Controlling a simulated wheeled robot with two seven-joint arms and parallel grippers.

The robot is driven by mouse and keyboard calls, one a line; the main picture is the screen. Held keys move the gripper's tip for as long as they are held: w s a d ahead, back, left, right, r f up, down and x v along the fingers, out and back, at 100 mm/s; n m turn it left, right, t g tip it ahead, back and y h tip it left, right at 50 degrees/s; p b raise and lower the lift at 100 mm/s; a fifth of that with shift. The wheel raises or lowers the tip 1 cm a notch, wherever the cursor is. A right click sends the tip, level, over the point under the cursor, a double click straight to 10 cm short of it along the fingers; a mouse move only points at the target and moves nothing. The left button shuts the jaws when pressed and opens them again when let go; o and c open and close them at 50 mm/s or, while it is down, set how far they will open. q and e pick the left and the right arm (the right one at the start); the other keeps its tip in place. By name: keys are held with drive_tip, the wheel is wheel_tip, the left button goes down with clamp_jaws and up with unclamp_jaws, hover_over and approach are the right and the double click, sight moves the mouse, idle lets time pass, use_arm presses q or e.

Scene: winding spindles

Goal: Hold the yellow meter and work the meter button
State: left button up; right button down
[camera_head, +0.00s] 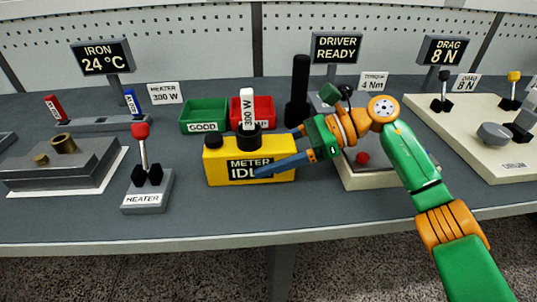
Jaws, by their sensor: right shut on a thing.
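The yellow meter (221,174) stands on the grey bench left of the middle, its front label reading "METER" and "IDL", with the end of the word covered by a finger. A black button (214,141) sits on top of the meter at its left end. My right gripper (262,152) comes in from the right and is shut on the meter, one blue finger across its front and the other behind its upper edge. My left gripper is not in view.
A red-knobbed heater lever (146,170) stands close left of the meter. Green (204,114) and red (265,108) bins are behind it. A black upright driver (299,95) and a pale base (372,180) are to the right. The bench front below the meter is clear.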

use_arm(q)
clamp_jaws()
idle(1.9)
